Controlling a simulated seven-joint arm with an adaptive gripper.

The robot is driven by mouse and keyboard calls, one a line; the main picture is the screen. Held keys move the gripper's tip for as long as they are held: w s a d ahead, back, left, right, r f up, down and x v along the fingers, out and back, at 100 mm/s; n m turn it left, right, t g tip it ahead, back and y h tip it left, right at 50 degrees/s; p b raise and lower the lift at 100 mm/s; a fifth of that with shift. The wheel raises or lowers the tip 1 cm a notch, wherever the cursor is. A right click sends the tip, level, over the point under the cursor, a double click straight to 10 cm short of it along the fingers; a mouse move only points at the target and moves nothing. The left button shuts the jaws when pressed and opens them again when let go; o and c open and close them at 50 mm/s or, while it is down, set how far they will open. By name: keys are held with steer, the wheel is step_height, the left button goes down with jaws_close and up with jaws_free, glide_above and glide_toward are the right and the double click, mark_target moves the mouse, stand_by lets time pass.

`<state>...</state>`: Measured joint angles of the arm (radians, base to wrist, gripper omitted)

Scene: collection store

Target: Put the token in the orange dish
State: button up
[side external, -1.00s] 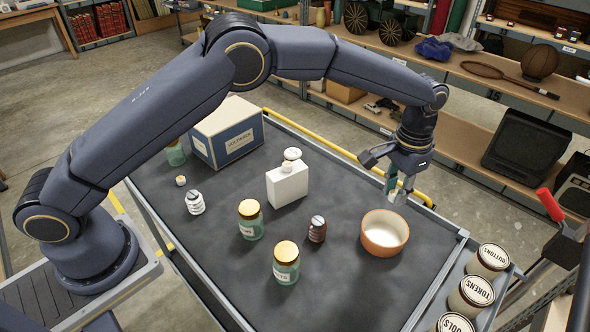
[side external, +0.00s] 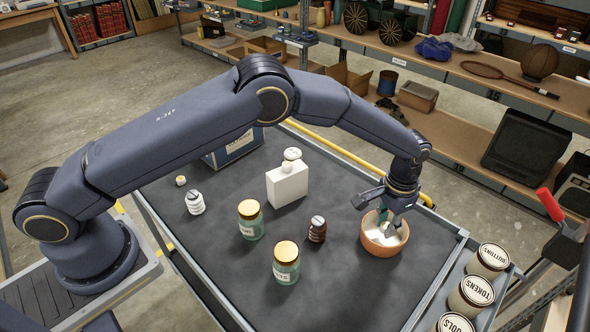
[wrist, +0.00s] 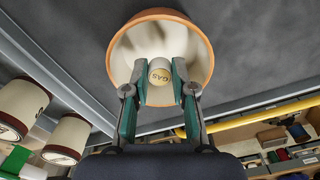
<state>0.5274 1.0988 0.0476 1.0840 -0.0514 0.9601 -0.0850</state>
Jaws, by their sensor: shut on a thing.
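The orange dish (side external: 382,250) stands on the dark cart top near its right end, cream inside; its rim (wrist: 207,48) fills the upper middle of the wrist view. My gripper (side external: 391,230) reaches down into the dish's opening. In the wrist view, its green fingers are shut on the token (wrist: 160,73), a small cream piece with a yellowish face marked "GAS". The token lies within the dish's outline there. I cannot tell whether it touches the dish floor. In the side view the token is too small and covered to make out.
A dark brown jar (side external: 317,230) stands left of the dish. Two gold-lidded jars (side external: 250,221) (side external: 286,264), a white bottle (side external: 288,186) and a striped white jar (side external: 195,203) stand further left. Labelled canisters (side external: 471,295) line the cart's right edge. A yellow rail (side external: 318,142) runs behind.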

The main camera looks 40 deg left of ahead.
mark_target(386, 225)
steer(key=shift+f, duration=0.35)
steer(key=o, duration=1)
steer(key=shift+c, duration=0.2)
step_height(386, 225, up, 7)
